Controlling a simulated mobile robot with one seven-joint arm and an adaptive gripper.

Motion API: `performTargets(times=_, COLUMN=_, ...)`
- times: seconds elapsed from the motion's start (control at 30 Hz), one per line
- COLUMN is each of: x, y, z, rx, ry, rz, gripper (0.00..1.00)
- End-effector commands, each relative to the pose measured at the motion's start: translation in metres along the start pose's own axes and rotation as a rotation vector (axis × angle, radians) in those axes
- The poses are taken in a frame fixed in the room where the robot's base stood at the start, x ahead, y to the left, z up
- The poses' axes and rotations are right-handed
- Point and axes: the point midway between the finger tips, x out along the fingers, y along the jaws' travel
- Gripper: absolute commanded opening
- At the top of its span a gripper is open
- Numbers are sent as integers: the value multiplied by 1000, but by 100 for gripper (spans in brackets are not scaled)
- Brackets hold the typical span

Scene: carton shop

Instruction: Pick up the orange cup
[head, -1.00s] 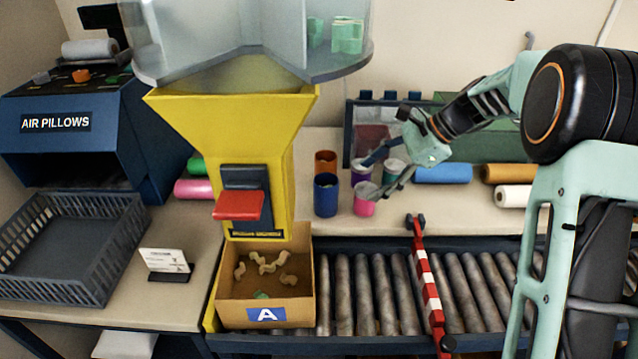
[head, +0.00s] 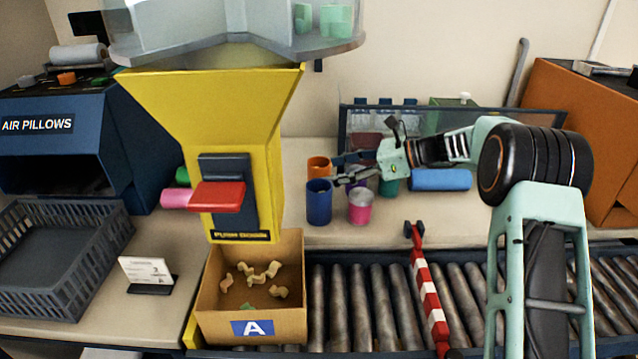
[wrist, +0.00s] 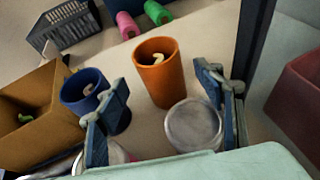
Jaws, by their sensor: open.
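The orange cup (head: 318,167) stands upright on the counter behind the blue cup (head: 319,203). In the wrist view the orange cup (wrist: 159,75) stands ahead of my open gripper (wrist: 165,105), with a pale curved piece inside it. My gripper (head: 340,172) is just right of the orange cup in the head view, its fingers pointing left. The fingers are apart with nothing held. A round grey-topped cup (wrist: 194,125) lies between the fingers' lines of reach, nearer to me than the orange cup.
A pink cup (head: 360,206) and a teal cup (head: 389,186) stand close by, with a purple cup partly hidden by my gripper. The yellow dispenser (head: 215,130) is to the left. Carton A (head: 250,322) and a striped bar (head: 428,293) are in front.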

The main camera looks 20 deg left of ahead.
Motion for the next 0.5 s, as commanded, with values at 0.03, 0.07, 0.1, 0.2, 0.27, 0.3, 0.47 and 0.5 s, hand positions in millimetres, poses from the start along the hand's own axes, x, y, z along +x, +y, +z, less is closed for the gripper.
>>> performTargets(times=0.03, x=6, y=0, z=-2, rx=-1, ry=1, rz=1, gripper=62)
performTargets(times=0.07, x=11, y=0, z=-2, rx=-1, ry=1, rz=1, gripper=62)
performTargets(times=0.1, x=18, y=0, z=-2, rx=-1, ry=1, rz=3, gripper=62)
performTargets(times=0.2, x=34, y=0, z=-3, rx=-1, ry=1, rz=3, gripper=62)
performTargets(times=0.27, x=40, y=-1, z=-2, rx=-1, ry=1, rz=1, gripper=62)
performTargets(times=0.3, x=44, y=-1, z=-1, rx=-1, ry=1, rz=1, gripper=62)
performTargets(times=0.47, x=50, y=-2, z=0, rx=-1, ry=0, rz=-2, gripper=62)
performTargets(times=0.5, x=49, y=-2, z=0, rx=-1, ry=0, rz=-2, gripper=62)
